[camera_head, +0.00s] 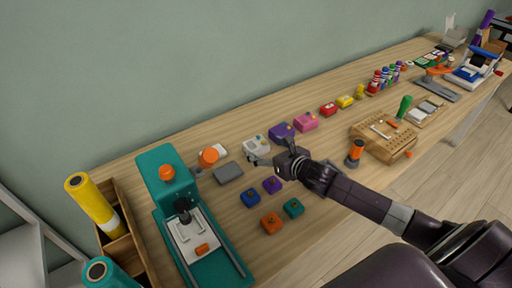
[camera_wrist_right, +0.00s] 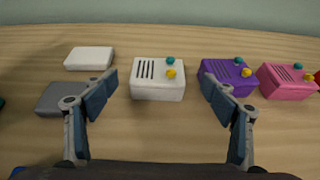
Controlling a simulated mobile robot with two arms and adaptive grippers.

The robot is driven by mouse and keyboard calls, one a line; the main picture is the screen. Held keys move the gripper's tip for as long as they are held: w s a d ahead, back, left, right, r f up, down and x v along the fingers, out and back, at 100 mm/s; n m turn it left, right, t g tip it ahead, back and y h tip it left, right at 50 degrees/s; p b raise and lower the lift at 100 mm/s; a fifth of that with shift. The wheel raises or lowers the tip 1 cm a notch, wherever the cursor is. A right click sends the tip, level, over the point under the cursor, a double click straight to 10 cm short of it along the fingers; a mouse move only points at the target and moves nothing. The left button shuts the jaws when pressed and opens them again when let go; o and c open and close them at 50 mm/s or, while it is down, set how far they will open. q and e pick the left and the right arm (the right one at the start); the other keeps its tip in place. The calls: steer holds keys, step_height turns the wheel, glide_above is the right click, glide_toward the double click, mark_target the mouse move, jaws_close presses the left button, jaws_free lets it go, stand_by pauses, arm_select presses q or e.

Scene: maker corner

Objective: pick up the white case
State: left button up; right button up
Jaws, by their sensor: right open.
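The white case (camera_wrist_right: 158,88) is a small box with black slots and teal and yellow knobs on top. It stands on the table, ahead of and between the open fingers of my right gripper (camera_wrist_right: 158,88) in the right wrist view. In the head view the white case (camera_head: 257,147) is partly hidden by my right gripper (camera_head: 268,158), which reaches in from the right. The gripper appears not to touch it and holds nothing. My left gripper does not show.
A purple case (camera_wrist_right: 228,76) and a pink case (camera_wrist_right: 286,79) stand right of it. A flat white block (camera_wrist_right: 90,58) and a grey block (camera_wrist_right: 62,97) lie to the left. A teal press (camera_head: 167,180) stands further left. Several small coloured blocks lie in front.

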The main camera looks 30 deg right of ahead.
mark_target(257, 144)
steer(key=shift+x, duration=1.9)
steer(key=shift+s+a, duration=0.1)
steer(key=shift+a, duration=0.05)
steer(key=shift+c, duration=0.4)
steer(key=c, duration=1.2)
steer(key=shift+r, duration=0.1)
